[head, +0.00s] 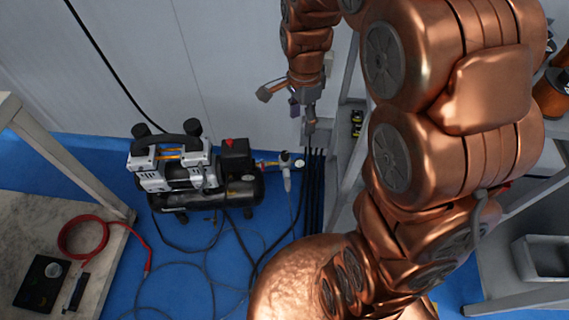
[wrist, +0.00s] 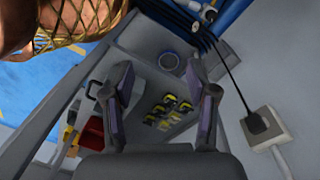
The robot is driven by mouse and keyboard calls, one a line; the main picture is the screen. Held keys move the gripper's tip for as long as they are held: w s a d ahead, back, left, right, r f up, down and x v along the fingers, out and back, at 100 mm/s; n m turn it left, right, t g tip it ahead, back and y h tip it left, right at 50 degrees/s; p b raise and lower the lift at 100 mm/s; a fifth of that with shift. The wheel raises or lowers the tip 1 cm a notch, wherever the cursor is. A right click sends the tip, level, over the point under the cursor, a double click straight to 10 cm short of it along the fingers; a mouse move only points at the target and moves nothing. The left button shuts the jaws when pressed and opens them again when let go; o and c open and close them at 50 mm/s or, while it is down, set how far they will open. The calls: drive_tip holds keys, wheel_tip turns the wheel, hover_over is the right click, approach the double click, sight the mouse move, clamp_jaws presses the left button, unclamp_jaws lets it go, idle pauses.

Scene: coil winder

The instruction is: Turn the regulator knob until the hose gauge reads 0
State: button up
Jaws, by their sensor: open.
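The regulator assembly (head: 286,160) sits on the right side of the black and white compressor (head: 180,165) on the blue floor in the head view. A small round white-faced gauge (head: 299,163) is at its right end; its reading is too small to make out. I cannot clearly separate the knob from the other fittings. My gripper (head: 308,140) hangs just above and right of the gauge, apparently apart from it. In the wrist view my gripper (wrist: 160,85) is open and empty, its fingers spread over a grey shelf.
A grey shelf frame (head: 343,150) stands close right of my gripper. Black cables (head: 313,195) run along the floor beside it. Yellow and black items (wrist: 168,112) lie on the shelf. A wall outlet with a plug (wrist: 262,125) is at right. A table with a red hose (head: 82,237) is at left.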

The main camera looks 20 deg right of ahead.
sight(285, 153)
drive_tip(key=w+f+m+b, duration=0.3)
drive_tip(key=w+f+b, duration=0.1)
drive_tip(key=f, duration=0.4)
drive_tip(key=w+f+m+b, duration=0.3)
drive_tip(key=w+f+b, duration=0.1)
drive_tip(key=f, duration=0.5)
drive_tip(key=w+f+m+b, duration=0.3)
drive_tip(key=w+f+b, duration=0.2)
drive_tip(key=f, duration=0.4)
drive_tip(key=shift+w+a+m+t, duration=0.2)
drive_tip(key=shift+w+m+t, duration=0.1)
drive_tip(key=shift+m, duration=0.1)
drive_tip(key=shift+s+f+b, duration=0.1)
drive_tip(key=shift+f+b, duration=1.2)
drive_tip(key=shift+f, duration=2.55)
clamp_jaws()
drive_tip(key=shift+r+n+p, duration=0.15)
drive_tip(key=shift+n+p, duration=0.15)
drive_tip(key=shift+p, duration=0.25)
